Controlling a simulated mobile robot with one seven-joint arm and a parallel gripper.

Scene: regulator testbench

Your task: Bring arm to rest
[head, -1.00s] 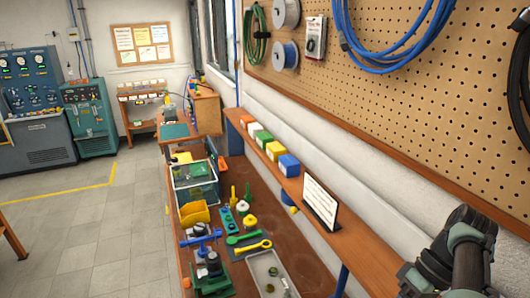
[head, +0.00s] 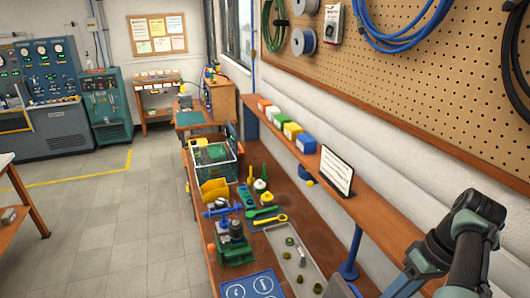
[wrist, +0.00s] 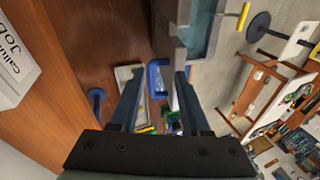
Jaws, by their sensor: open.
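My arm (head: 465,245) shows at the lower right of the head view, in front of the wooden shelf and pegboard. My gripper (wrist: 159,78) shows in the wrist view with its two dark fingers apart and nothing held between them. It is above the brown bench (wrist: 105,45), and beyond the fingers lie a grey tray, a blue item and small green and yellow parts. The gripper is out of the head view.
The bench holds a grey tray (head: 283,240) with small parts, a blue mat (head: 250,287), a green-based fixture (head: 236,252), a yellow bin (head: 214,190) and a clear crate (head: 213,170). A shelf (head: 390,205) with a sign (head: 337,170) runs along the wall. The floor (head: 120,225) at left is clear.

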